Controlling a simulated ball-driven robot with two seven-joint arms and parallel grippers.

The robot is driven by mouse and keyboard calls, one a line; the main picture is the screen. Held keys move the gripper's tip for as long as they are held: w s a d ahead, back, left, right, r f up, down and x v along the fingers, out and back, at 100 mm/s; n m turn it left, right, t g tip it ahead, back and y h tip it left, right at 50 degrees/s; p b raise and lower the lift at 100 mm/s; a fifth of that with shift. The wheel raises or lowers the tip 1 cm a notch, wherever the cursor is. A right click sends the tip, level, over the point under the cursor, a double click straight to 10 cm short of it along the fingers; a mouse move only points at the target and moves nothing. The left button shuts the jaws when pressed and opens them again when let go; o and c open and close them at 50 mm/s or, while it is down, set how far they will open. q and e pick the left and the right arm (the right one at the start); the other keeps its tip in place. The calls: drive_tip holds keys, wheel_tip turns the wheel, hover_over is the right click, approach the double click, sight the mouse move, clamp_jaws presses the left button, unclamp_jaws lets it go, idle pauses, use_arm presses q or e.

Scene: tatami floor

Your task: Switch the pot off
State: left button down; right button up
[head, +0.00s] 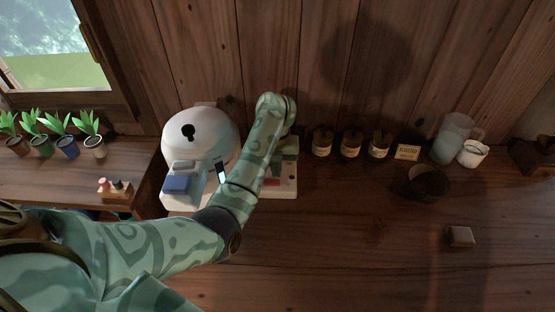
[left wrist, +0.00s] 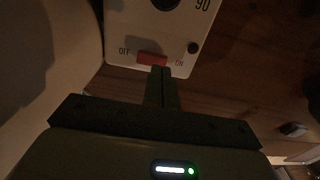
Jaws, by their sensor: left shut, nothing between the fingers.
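The pot (head: 203,138) is a white rounded vessel with a dark keyhole-shaped mark, standing against the back wall behind my left arm. Its white control panel (left wrist: 130,25) fills the top of the left wrist view, with a dark knob and "90" at its top. A red switch (left wrist: 150,58) sits between the labels OFF on the left and ON on the right. My left gripper (left wrist: 161,69) is shut and empty, its fingertips at the lower right of the switch, on the ON side. I cannot tell whether they touch. My right gripper is not in view.
Several small potted plants (head: 69,146) stand on the left bench. Three dark jars (head: 351,143), a pitcher (head: 451,137), a white mug (head: 473,153) and a dark bowl (head: 428,184) stand along the back. A small box (head: 460,236) lies at the right. The front counter is clear.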

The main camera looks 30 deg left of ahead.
sight(272, 183)
use_arm(q)
drive_tip(key=shift+f+b, duration=0.35)
drive_tip(key=shift+f, duration=0.9)
